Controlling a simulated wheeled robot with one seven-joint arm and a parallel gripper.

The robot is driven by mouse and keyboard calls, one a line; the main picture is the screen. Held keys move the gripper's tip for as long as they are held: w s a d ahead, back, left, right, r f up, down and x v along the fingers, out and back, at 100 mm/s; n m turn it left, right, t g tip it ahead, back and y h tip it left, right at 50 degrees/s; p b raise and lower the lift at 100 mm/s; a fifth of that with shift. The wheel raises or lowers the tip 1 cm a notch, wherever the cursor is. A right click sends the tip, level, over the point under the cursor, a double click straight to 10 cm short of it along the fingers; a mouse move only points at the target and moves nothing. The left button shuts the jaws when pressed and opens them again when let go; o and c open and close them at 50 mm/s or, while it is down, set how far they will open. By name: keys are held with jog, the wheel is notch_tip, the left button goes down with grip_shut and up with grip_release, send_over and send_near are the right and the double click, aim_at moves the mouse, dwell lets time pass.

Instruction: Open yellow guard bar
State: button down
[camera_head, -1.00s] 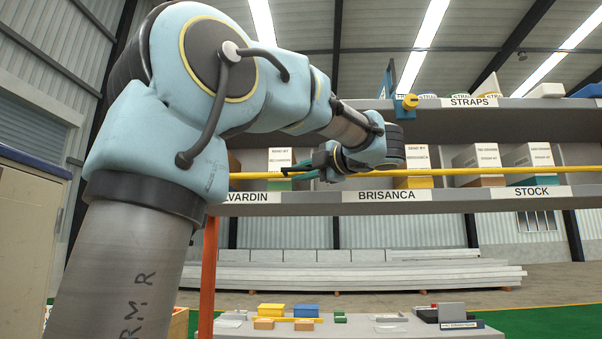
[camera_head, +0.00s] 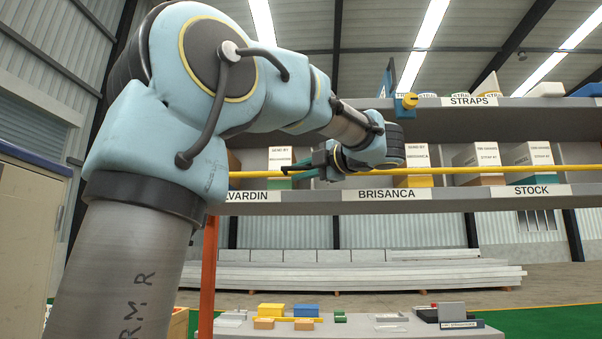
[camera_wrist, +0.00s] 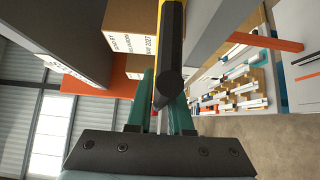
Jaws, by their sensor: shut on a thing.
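The yellow guard bar (camera_head: 470,170) runs across the front of the middle shelf, roughly level, in the head view. My gripper (camera_head: 290,168) is at the bar, left of the BRISANCA label. In the wrist view, a black grip section (camera_wrist: 170,60) with yellow behind it lies between my two green fingers (camera_wrist: 162,108). My gripper is shut on this section of the bar. The exact finger contact is partly hidden by the black section.
Labelled boxes (camera_head: 478,160) stand behind the bar on the shelf (camera_head: 300,205). The upper shelf edge (camera_head: 440,104) is above, with a yellow knob (camera_head: 410,101) on it. A low table (camera_head: 350,328) with small parts stands below. An orange post (camera_head: 208,270) is at left.

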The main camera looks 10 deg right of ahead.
jog(key=s+f+n+g+y+b, duration=0.2)
jog(key=f+n+g+y+b, duration=0.3)
jog(key=n+b, duration=0.9)
jog(key=s+f+n+g+y+b, duration=0.2)
jog(key=f+n+g+y+b, duration=0.4)
jog(key=b, duration=1.7)
jog(key=shift+a+f+n+y, duration=0.35)
jog(key=shift+f+n+y, duration=0.35)
jog(key=shift+n+y, duration=2.8)
jog(key=shift+n+h, duration=0.5)
jog(key=shift+h, duration=0.1)
jog(key=c, duration=0.9)
grip_release()
jog(key=shift+s, duration=0.1)
